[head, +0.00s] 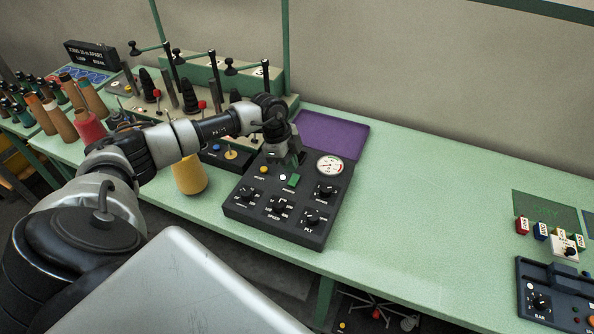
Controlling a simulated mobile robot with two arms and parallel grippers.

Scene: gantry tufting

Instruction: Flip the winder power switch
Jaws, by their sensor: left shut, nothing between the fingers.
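A dark control panel (258,217) lies on the green bench in the middle of the head view. A small green switch (293,181) sits on its upper middle, with a label too small to read surely. My left gripper (299,158) points down over the panel's upper edge, just behind the green switch. It is shut and empty. The fingertips are small and dark here, and I cannot tell whether they touch the panel. Part of the panel's upper edge is hidden behind the gripper. My right gripper is not in view.
The panel has several black knobs (313,217) and a round dial (329,166). A purple mat (333,136) lies behind it. A yellow cone (190,176) stands left of it. Several bobbins and spindles crowd the far left.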

